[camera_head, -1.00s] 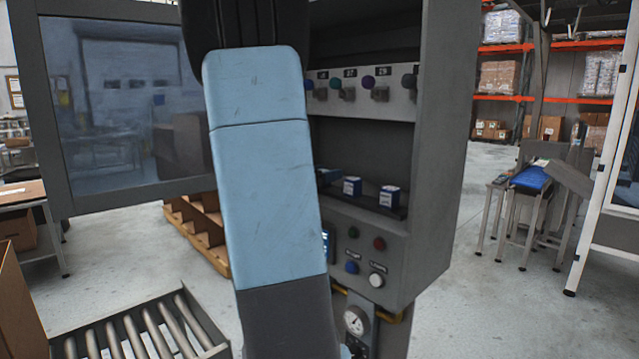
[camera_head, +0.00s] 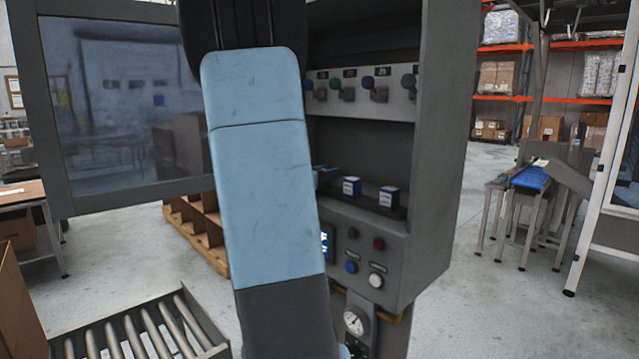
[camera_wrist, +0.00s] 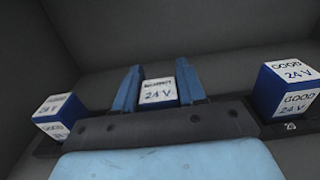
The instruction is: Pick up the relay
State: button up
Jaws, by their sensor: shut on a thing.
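In the wrist view, my gripper (camera_wrist: 159,76) has its two blue fingers on either side of a relay (camera_wrist: 158,92), shut on it. This relay is a small block with a white label reading 24 V; its upper line is too small to read surely. A blue and white relay marked GOOD 24 V (camera_wrist: 287,88) stands to the right, and a similar one (camera_wrist: 60,118) to the left. In the head view, two relays (camera_head: 351,187) (camera_head: 389,197) stand on the cabinet's dark shelf. My arm hides most of the gripper there. I cannot tell whether the held relay is clear of the shelf.
The grey cabinet (camera_head: 440,150) encloses the shelf, with a row of coloured knobs (camera_head: 375,88) above. Below are buttons (camera_head: 352,267) and a gauge (camera_head: 354,320). An open glazed door (camera_head: 125,100) stands left. A roller conveyor (camera_head: 140,335) is at the lower left.

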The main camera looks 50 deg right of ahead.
jog(key=shift+r, duration=0.5)
notch_tip(320, 180, up, 3)
jog(key=shift+a+f, duration=0.15)
jog(key=shift+f, duration=0.05)
jog(key=s+a+r, duration=0.5)
jog(key=a+r, duration=0.4)
jog(key=a, duration=0.3)
jog(key=shift+s+a+r, duration=0.2)
jog(key=shift+a, duration=0.15)
